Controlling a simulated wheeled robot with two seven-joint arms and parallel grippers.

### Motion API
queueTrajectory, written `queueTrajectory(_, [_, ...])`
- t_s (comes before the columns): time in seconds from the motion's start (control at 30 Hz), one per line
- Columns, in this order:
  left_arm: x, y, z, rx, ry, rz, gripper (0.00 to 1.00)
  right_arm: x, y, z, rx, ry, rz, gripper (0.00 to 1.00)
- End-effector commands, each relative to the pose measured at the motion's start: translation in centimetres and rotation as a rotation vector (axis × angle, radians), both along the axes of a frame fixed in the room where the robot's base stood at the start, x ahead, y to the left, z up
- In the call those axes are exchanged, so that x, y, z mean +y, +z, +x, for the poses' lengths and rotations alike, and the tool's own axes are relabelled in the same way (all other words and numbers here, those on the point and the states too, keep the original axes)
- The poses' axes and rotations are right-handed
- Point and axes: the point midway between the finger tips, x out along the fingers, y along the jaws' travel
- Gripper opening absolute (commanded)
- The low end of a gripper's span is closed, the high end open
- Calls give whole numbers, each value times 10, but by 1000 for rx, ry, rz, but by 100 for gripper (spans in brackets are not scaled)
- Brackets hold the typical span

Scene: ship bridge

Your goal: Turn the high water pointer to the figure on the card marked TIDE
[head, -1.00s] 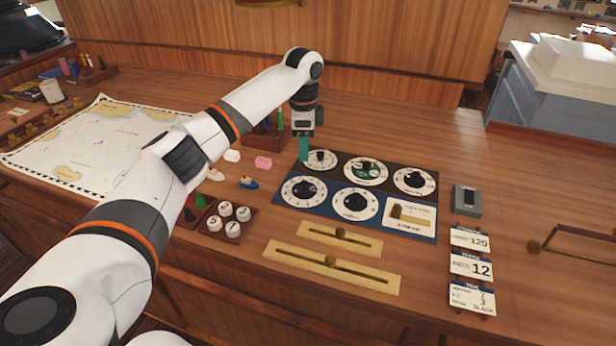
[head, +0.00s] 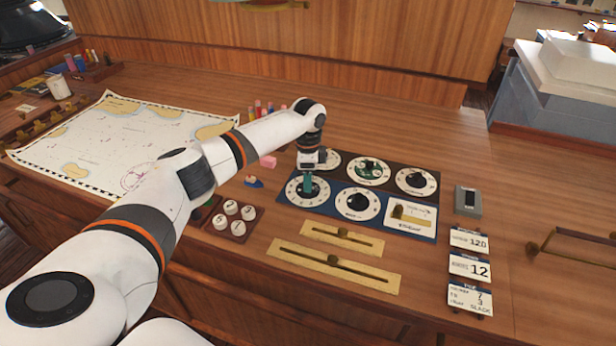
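The dial panel has a dark upper row and a blue lower row (head: 283,199). The blue row holds a white lower-left dial (head: 293,187) and a white lower-middle dial (head: 344,205) with a dark knob; their labels are too small to tell which is high water. My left gripper (head: 308,184) points down at the lower-left dial, its teal fingertip over the knob, which it largely hides. Whether it grips the knob cannot be told. My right gripper is out of view.
The upper row has a partly hidden left dial (head: 331,160), a middle dial (head: 367,171) and a right dial (head: 415,181). Brass sliders (head: 340,238) lie in front. A tray of white round pieces (head: 212,234) and a chart (head: 90,150) are left. Open wood lies behind the panel.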

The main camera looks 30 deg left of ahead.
Motion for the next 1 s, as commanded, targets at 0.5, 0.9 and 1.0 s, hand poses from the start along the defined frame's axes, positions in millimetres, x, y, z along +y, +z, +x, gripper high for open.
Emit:
queueTrajectory(0.5, [-1,2,0,3,33,-2,0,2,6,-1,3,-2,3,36])
queueTrajectory(0.9, [-1,4,0,3,279,-3,0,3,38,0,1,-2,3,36])
queueTrajectory(1.0, [-1,3,0,2,344,-4,0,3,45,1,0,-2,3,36])
